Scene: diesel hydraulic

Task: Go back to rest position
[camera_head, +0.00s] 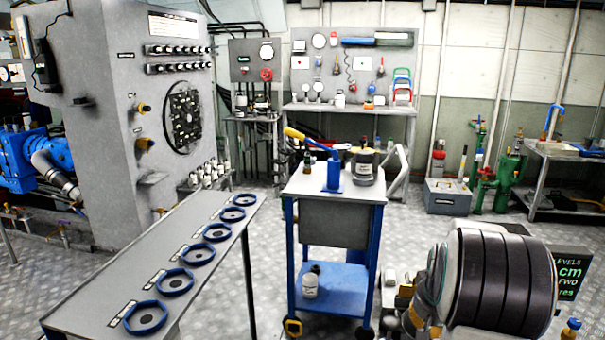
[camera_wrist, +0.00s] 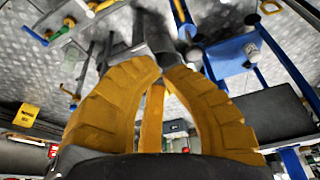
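My gripper (camera_wrist: 162,64) has ribbed yellow fingers that fill the middle of the wrist view. Their far ends come close together, and a third yellow part stands between them. Grey shapes lie just beyond the ends, so I cannot tell whether the gripper is open or shut. I see no object clearly held. In the head view, a large black and white banded part of my own arm is at lower right, with grey and yellow pieces at its left.
A blue-framed cart (camera_head: 325,195) with a yellow-handled blue tool (camera_head: 331,172) stands ahead. A narrow grey table (camera_head: 195,225) with several blue rings is on the left. A grey toolbox (camera_head: 447,197) and green valve assembly (camera_head: 497,183) are at back right. Metal floor is clear between cart and toolbox.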

